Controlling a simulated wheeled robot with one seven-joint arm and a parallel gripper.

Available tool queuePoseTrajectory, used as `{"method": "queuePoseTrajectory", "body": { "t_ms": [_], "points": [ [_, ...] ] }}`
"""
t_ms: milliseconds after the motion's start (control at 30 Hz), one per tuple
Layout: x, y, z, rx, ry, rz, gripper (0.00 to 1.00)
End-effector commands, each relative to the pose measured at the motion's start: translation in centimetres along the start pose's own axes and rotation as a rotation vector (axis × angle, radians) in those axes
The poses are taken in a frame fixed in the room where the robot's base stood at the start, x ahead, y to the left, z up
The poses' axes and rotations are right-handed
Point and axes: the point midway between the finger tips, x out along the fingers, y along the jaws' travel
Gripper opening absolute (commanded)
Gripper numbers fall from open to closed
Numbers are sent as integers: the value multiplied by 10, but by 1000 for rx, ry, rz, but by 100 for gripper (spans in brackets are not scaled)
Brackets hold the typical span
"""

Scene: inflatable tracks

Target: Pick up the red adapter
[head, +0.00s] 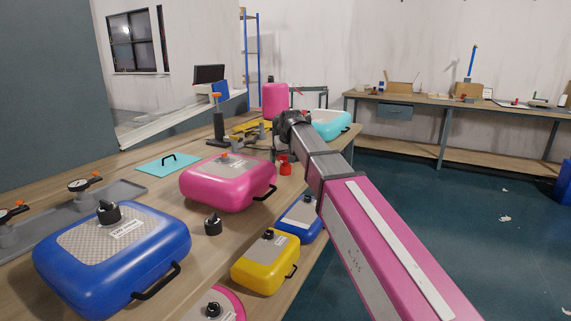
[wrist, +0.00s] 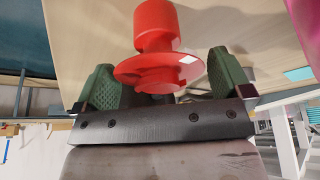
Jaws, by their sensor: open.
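The red adapter (head: 284,165) stands on the wooden workbench (head: 160,240), just right of the large pink inflatable case. In the wrist view the red adapter (wrist: 156,45) is large, with a narrow body and a wide round flange. It shows in the space between and just beyond the two green-padded fingers of my gripper (wrist: 162,85). The fingers are apart, with a gap visible on each side of it. In the head view my gripper is mostly hidden by my arm. Contact between fingers and adapter cannot be told.
A pink case (head: 228,184) is close left of the adapter; a teal case (head: 331,124) is behind. Blue (head: 112,262) and yellow (head: 265,262) cases and a black adapter (head: 213,224) are nearer. A second bench (head: 450,105) stands along the wall. The floor at right is mostly clear.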

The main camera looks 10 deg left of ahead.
Motion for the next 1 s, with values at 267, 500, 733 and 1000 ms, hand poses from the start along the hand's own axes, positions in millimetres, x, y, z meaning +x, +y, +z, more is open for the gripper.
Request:
{"method": "queuePoseTrajectory", "body": {
  "t_ms": [267,500,733,1000],
  "points": [
    [2,0,0,0,1,0,87],
    [2,0,0,0,1,0,42],
    [0,0,-1,0,1,0,42],
    [-32,0,-16,0,3,0,42]
  ]
}}
